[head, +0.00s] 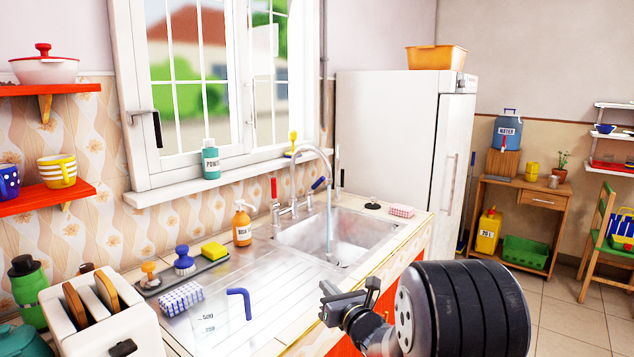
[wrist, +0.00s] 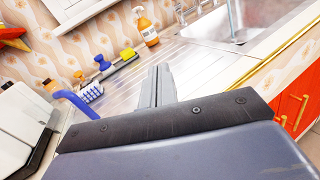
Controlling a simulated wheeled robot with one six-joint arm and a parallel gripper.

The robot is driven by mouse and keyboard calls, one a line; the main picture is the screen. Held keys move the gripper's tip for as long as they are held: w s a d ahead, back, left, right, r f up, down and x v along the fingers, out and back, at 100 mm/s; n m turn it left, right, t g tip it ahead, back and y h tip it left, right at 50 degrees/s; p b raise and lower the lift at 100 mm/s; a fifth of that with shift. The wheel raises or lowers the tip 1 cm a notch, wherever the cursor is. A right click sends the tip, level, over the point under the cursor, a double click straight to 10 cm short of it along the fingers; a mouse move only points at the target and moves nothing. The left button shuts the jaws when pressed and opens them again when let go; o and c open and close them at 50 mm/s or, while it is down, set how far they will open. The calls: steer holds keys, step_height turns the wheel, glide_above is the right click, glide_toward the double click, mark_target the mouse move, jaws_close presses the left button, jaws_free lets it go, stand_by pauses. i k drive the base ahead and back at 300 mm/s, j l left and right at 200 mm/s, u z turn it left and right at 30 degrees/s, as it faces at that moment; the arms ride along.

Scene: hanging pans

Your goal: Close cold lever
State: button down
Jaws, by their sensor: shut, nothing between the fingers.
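The cold lever with a blue handle (head: 318,184) is on the right side of the faucet (head: 308,152) in the head view, tilted up to the right. The hot lever with a red handle (head: 274,188) stands upright on the left. A thin water stream (head: 330,230) seems to fall from the spout into the sink (head: 348,236). My gripper (head: 326,298) is shut and empty, above the counter's front edge and well short of the levers. The wrist view shows its closed fingers (wrist: 160,80) pointing over the drainboard; the blue handle is not clear there.
An orange soap bottle (head: 242,225) stands left of the faucet. A tray (head: 180,275) holds brushes and a sponge. A clear jug with a blue handle (head: 238,300) stands on the drainboard near my gripper. A toaster (head: 100,320) is at the front left.

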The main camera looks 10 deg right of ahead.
mark_target(310, 192)
steer(key=i+l+u, duration=0.1)
steer(key=i+l, duration=0.4)
steer(key=i+l+u, duration=0.15)
steer(key=l, duration=0.3)
steer(key=i+l, duration=0.35)
steer(key=i+l+u, duration=0.15)
steer(key=l, duration=0.2)
steer(key=i+l+u, duration=0.1)
steer(key=i+l, duration=0.4)
steer(key=l, duration=0.25)
steer(key=u, duration=0.05)
